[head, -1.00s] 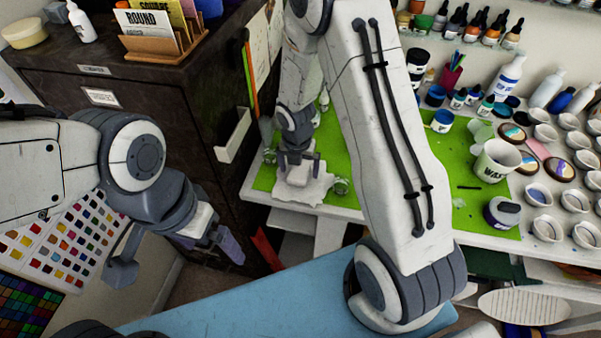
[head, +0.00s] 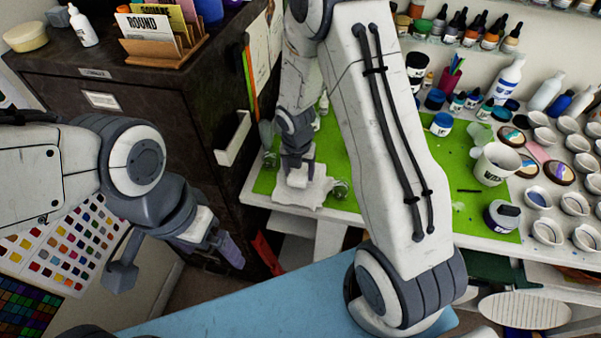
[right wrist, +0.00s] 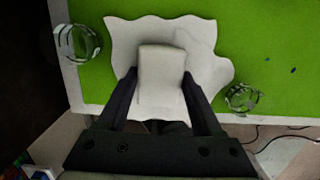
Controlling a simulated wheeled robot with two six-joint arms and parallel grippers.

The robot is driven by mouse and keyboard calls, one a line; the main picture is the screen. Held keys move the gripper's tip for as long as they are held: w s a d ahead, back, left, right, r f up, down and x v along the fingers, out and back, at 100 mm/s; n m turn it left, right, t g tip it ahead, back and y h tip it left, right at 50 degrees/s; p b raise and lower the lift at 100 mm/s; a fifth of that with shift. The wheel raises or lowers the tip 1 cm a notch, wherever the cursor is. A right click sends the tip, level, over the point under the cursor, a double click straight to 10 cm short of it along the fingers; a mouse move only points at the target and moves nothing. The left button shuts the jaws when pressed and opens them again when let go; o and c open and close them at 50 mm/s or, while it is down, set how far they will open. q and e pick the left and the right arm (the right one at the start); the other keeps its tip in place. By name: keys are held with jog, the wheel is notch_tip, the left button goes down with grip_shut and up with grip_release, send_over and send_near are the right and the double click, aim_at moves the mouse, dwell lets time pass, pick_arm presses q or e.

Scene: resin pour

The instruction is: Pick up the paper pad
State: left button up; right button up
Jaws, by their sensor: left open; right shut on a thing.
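The paper pad (right wrist: 160,72) is a small white block with rounded edges, between the two dark fingers of my right gripper (right wrist: 162,100). In the head view the pad (head: 298,180) shows below my right gripper (head: 297,162), which is shut on it. A wavy-edged white patch (right wrist: 205,72) lies on the green mat under the pad; I cannot tell whether the pad touches it. My left gripper (head: 222,245) is open and empty, in front of the dark cabinet and well away from the pad.
Clear round glass-like items stand on both sides of the patch, one left (right wrist: 78,43) and one right (right wrist: 242,97). The green mat (head: 465,215) covers the white table near its left edge. A cup (head: 495,165), jars and small bowls crowd the right side.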

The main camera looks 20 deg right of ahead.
aim_at(299, 171)
notch_tip(299, 171, up, 3)
jog(key=shift+r, duration=0.1)
jog(key=s+d+r, duration=0.6)
jog(key=s+d, duration=0.2)
jog(key=shift+s+r, duration=0.35)
jog(key=shift+r, duration=0.05)
